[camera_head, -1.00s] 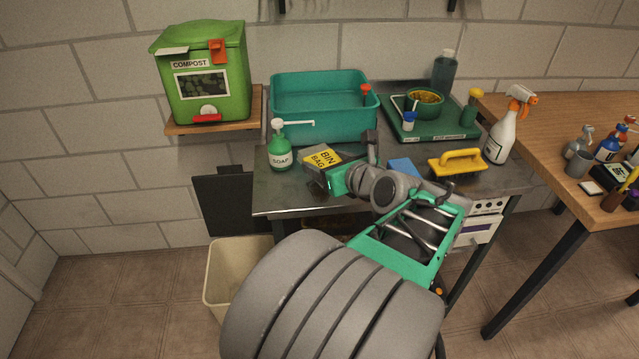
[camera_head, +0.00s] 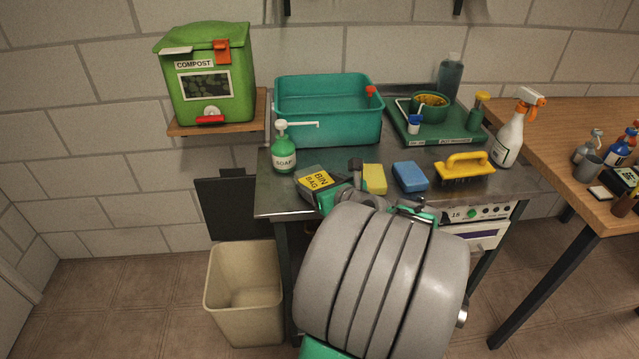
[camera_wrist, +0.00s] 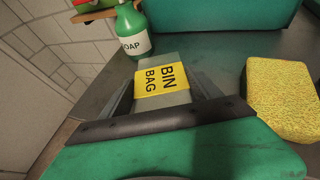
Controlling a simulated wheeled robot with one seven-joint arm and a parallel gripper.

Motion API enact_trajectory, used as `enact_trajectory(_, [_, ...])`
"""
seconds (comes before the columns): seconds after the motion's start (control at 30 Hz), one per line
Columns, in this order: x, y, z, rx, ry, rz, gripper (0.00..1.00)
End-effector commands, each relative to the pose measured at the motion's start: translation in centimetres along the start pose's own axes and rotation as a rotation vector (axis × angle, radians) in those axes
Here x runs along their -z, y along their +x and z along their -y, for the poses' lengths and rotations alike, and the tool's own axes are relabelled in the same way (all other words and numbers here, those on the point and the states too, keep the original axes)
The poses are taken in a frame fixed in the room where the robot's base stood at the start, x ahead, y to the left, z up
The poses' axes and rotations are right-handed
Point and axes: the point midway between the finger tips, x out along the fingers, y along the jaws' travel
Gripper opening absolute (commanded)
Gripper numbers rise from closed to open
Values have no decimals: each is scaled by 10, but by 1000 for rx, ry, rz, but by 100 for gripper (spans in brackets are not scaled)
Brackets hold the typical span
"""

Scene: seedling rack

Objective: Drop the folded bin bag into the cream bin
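In the head view my gripper (camera_head: 335,189) is at the bag's right end, partly hidden by my arm. I cannot tell how far the bag is above the bench top. The cream bin (camera_head: 244,290) stands on the floor, below and left of the bag, open at the top and empty where I see inside.
The green soap bottle (camera_head: 284,152) stands just behind the bag. A yellow sponge (camera_head: 374,179), a blue sponge (camera_head: 410,176) and a yellow-handled brush (camera_head: 465,166) lie to the right. A dark panel (camera_head: 226,208) rises behind the bin. The teal basin (camera_head: 327,125) is behind.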

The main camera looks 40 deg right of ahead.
Motion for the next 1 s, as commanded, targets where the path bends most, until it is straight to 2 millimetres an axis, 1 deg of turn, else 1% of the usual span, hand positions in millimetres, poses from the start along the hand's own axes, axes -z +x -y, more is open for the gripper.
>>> enact_trajectory(0.03, [0,0,0,0,0,0,77])
enact_trajectory(0.17, [0,0,0,0,0,0,88])
enact_trajectory(0.2, [0,0,0,0,0,0,89])
enact_trajectory(0.43, [-2,-1,0,1,-1,1,89])
enact_trajectory(0.5, [-4,-4,1,2,0,1,89])
enact_trajectory(0.57, [-5,-13,2,5,1,1,89])
enact_trajectory(0.67, [-5,-35,3,9,3,1,89])
enact_trajectory(0.8, [-6,-72,3,10,3,1,89])
enact_trajectory(0.9, [-5,-94,3,9,4,1,89])
enact_trajectory(1.0, [-5,-109,2,7,2,1,89])
